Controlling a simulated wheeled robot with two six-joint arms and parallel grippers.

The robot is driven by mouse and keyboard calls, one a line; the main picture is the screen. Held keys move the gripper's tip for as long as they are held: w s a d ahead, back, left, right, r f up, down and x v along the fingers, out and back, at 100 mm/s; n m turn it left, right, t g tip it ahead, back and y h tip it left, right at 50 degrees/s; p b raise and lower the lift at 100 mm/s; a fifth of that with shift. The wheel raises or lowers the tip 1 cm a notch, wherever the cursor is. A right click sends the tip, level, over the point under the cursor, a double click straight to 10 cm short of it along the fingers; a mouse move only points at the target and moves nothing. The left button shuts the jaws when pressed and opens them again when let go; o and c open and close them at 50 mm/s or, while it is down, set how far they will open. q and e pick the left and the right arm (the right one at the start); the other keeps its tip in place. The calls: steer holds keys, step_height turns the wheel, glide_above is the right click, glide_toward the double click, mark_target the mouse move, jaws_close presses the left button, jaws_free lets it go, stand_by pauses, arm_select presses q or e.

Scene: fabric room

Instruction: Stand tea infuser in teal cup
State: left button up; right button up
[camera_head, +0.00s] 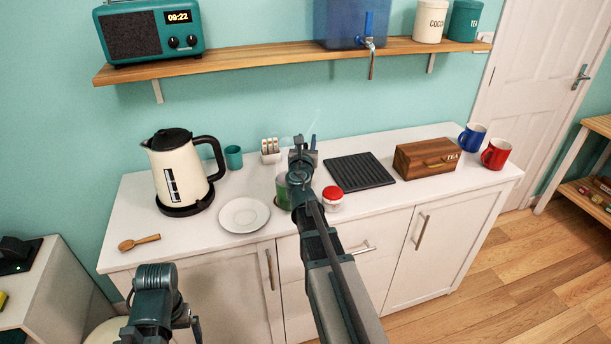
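The teal cup (233,157) stands upright at the back of the white counter, just right of the kettle. I cannot make out a tea infuser; it may be hidden behind my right arm. My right gripper (303,148) is over the back middle of the counter, to the right of the teal cup and apart from it. It is seen from behind, so its fingers and anything between them are unclear. A thin blue upright shape (313,141) shows beside it. My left gripper (187,322) is low in front of the counter, with its fingers unclear.
A cream kettle (172,168), white plate (244,215) and wooden spoon (139,242) are left. A small rack (270,151), green container (283,192) and red-lidded jar (332,199) surround my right arm. A black mat (358,171), tea box (426,157) and blue and red mugs are right.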

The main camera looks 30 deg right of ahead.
jaws_close()
stand_by(1.1)
